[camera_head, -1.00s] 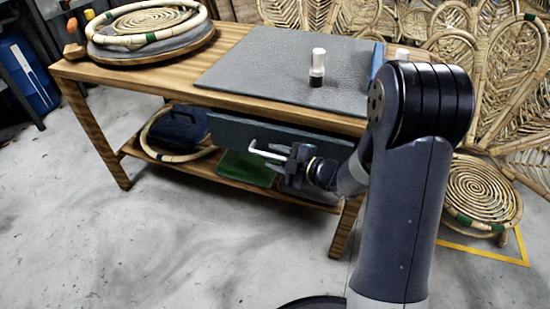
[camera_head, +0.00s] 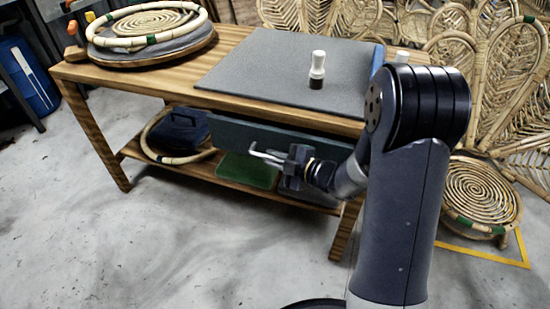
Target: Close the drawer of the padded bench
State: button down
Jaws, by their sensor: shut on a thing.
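The padded bench (camera_head: 240,52) is a wooden table with a grey textured pad (camera_head: 270,65) on top. Its drawer (camera_head: 228,131) has a dark grey-green front under the tabletop; the front stands out a little from the bench. A pale bar handle (camera_head: 268,155) sits on the drawer front. My gripper (camera_head: 284,160) is at the right part of the handle and is shut on it. The fingertips are small here, and my gripper and arm hide the right part of the drawer front.
A white-topped bottle (camera_head: 317,68) stands on the pad. A rattan ring on a round base (camera_head: 150,38) sits at the bench's left end. The lower shelf (camera_head: 215,178) holds a dark blue case, a ring and a green item. Rattan chair backs crowd the right. The floor in front is clear.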

aim_at(286, 150)
jog(key=shift+w+d+r, duration=0.1)
jog(key=shift+w+d, duration=0.15)
jog(key=shift+w, duration=0.4)
jog(key=shift+w+d+f, duration=0.1)
jog(key=shift+w+d, duration=0.15)
jog(key=shift+w, duration=0.4)
jog(key=shift+w+d+r, duration=0.1)
jog(key=shift+w+d, duration=0.15)
jog(key=shift+w, duration=0.4)
jog(key=c, duration=1.4)
grip_release()
jog(key=shift+w, duration=0.1)
jog(key=p+v, duration=0.2)
jog(key=v, duration=0.8)
jog(key=shift+s+d+p, duration=0.3)
jog(key=shift+p, duration=0.05)
